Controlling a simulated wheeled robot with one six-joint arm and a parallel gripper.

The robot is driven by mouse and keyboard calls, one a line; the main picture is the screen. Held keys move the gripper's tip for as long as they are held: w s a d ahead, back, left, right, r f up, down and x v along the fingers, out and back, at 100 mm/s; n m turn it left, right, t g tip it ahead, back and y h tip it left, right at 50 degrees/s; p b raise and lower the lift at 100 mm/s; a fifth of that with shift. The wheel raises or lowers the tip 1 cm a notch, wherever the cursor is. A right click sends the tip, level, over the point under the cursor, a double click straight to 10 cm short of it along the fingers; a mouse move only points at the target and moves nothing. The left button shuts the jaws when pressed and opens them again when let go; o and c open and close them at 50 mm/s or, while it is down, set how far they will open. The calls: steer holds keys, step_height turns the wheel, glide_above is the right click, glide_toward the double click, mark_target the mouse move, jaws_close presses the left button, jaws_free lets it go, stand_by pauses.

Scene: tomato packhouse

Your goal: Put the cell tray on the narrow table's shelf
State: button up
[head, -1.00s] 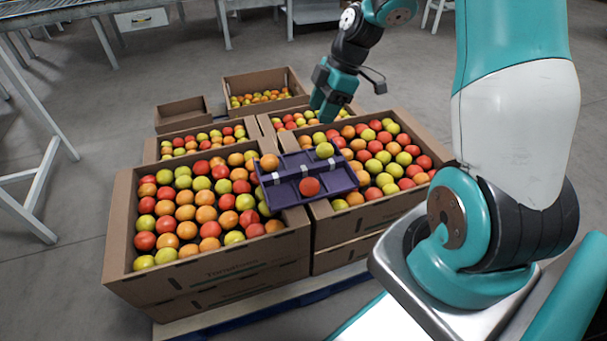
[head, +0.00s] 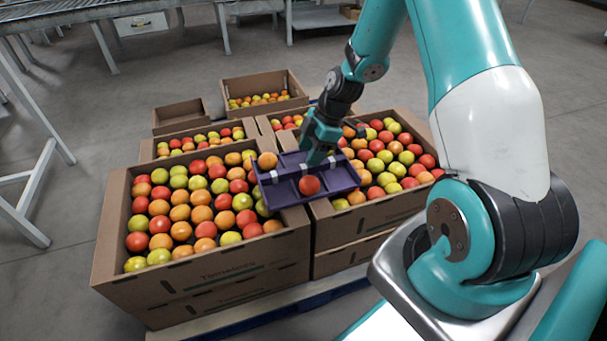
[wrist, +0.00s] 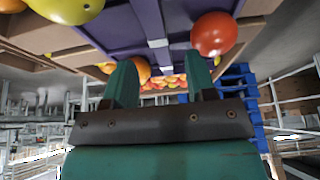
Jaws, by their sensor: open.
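The purple cell tray (head: 338,179) lies across the adjoining rims of two full tomato boxes; it also shows in the wrist view (wrist: 112,28). A red tomato (head: 309,185) sits in a front cell and an orange one (head: 267,160) at its back left corner. My gripper (head: 316,160) is open, low over the tray's back middle. In the wrist view its two fingers (wrist: 160,80) stand apart on either side of a light-marked tray divider; I cannot tell whether they touch it. The arm hides the tray's back right cell in the head view.
Full tomato boxes (head: 200,268) stand stacked on a blue pallet (head: 270,312). An empty small box (head: 180,114) is behind. A grey table with a lower shelf (head: 318,17) stands at the far back; I cannot tell whether it is the narrow one. Floor between is clear.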

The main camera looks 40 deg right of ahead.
mark_target(304, 166)
steer(key=x, duration=0.1)
steer(key=b+x, duration=0.1)
steer(key=x, duration=0.3)
steer(key=shift+d+b, duration=0.25)
steer(key=shift+b, duration=0.05)
jaws_close()
steer(key=shift+r, duration=0.1)
